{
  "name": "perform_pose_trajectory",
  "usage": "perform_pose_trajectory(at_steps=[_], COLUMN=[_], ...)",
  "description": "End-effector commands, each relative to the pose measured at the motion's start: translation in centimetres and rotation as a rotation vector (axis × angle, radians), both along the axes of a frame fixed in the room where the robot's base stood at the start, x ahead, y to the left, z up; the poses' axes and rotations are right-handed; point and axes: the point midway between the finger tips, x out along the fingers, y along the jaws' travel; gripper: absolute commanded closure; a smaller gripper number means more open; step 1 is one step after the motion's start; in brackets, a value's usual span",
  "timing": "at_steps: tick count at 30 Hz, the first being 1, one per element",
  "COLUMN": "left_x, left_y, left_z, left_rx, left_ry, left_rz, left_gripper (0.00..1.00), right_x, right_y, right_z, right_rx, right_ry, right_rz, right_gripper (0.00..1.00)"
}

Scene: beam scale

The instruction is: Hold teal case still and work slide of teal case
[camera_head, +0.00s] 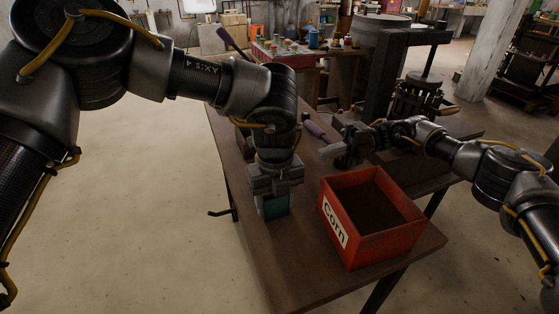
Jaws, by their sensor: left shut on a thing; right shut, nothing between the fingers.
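The teal case (273,207) stands on the wooden table, left of the red box. My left gripper (275,190) comes down on it from above and is shut on it, covering its upper part. The slide of the case cannot be made out. My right gripper (333,151) is shut and empty, above the table behind the red box and apart from the teal case.
A red open box labelled "Corn" (336,222) stands on the wooden table (297,270) near its right edge. A press (420,88) stands behind. The table's front part is clear.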

Motion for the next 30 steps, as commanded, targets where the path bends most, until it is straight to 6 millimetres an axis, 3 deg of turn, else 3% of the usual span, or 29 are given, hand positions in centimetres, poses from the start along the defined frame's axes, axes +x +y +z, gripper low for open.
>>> perform_pose_trajectory(at_steps=[8, 25, 30], left_x=[-0.1, 0.0, 0.0], left_y=[0.0, 0.0, 0.0], left_z=[0.0, 0.0, 0.0], left_rx=[0.0, 0.002, 0.002], left_ry=[0.002, 0.002, 0.002], left_rz=[-0.001, 0.001, 0.001], left_gripper=[0.75, 0.75, 0.75], right_x=[-0.5, -4.4, -3.2], right_y=[1.1, 11.2, 12.1], right_z=[-0.1, 0.0, 0.0], right_rx=[0.002, 0.001, -0.001], right_ry=[0.007, 0.004, 0.004], right_rz=[0.002, 0.003, 0.0], right_gripper=[1.0, 1.0, 1.0])
